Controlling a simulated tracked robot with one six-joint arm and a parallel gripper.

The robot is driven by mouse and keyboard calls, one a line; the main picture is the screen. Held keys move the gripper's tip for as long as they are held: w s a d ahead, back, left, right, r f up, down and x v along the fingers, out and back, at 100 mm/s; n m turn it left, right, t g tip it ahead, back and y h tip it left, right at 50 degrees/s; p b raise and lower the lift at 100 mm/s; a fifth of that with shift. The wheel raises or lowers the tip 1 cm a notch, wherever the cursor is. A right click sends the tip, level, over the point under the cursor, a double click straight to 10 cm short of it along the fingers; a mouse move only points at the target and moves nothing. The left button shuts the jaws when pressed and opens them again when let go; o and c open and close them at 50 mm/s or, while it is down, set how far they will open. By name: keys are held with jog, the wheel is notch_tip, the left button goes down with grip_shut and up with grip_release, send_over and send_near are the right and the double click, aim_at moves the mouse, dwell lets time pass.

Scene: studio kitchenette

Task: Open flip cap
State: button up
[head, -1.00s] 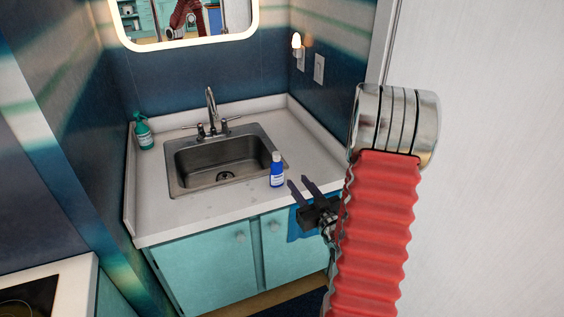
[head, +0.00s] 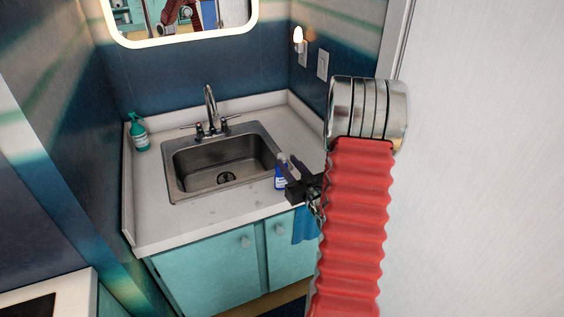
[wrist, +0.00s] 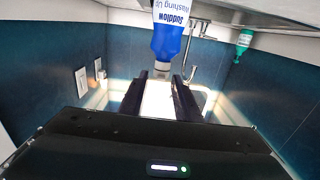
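A small blue bottle of washing-up liquid (head: 280,183) with a white label stands on the counter at the front right of the sink. In the wrist view the bottle (wrist: 168,42) appears upside down at the top middle, its pale cap pointing down. My gripper (head: 287,162) is at the bottle's upper part and partly covers it in the head view. In the wrist view my gripper (wrist: 160,76) has its two dark fingers apart, with the cap showing near and between their tips. I cannot tell whether they touch it, and the lid's state is unclear.
The steel sink (head: 190,185) and tap (head: 210,108) are left of the bottle. A green spray bottle (head: 139,134) stands at the counter's left back. A blue cloth (head: 304,226) hangs at the cabinet front. The white counter (head: 150,215) is otherwise clear.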

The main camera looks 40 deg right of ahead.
jog(key=shift+w, duration=0.2)
grip_shut()
jog(key=shift+r, duration=0.1)
dwell(0.5)
